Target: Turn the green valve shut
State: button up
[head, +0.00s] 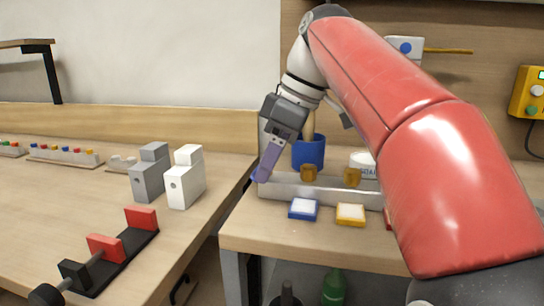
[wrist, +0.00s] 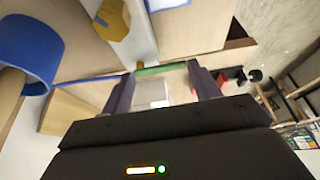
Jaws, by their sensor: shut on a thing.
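My gripper (head: 263,178) reaches down to the left end of a pale grey box-like rail (head: 325,192) on the right-hand bench. In the wrist view, the green valve's bar (wrist: 162,70) lies across between the tips of my two fingers, and my gripper (wrist: 161,76) is shut on it. In the head view the green valve is hidden behind my fingers. Two amber knobs, one nearer (head: 308,173) and one farther right (head: 352,177), sit on the rail. One amber knob (wrist: 113,18) with a blue mark shows close by in the wrist view.
A blue cup (head: 308,153) stands just behind the rail; it also shows in the wrist view (wrist: 25,50). A blue-framed pad (head: 303,209) and a yellow-framed pad (head: 350,214) lie in front. Grey (head: 147,178) and white (head: 185,182) blocks stand on the left bench, across a gap.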

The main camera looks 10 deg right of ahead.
jog(key=o, duration=1)
jog(key=shift+d+r, duration=0.2)
jog(key=shift+r, duration=0.3)
jog(key=shift+s+d+r, duration=0.3)
jog(key=shift+d+r, duration=0.55)
jog(key=shift+d, duration=0.05)
jog(key=s+d, duration=0.1)
jog(key=d, duration=0.2)
jog(key=s+d, duration=0.1)
jog(key=d, duration=0.3)
jog(key=s+d, duration=0.1)
jog(key=d, duration=0.2)
jog(key=shift+s+d, duration=0.15)
jog(key=shift+s, duration=0.25)
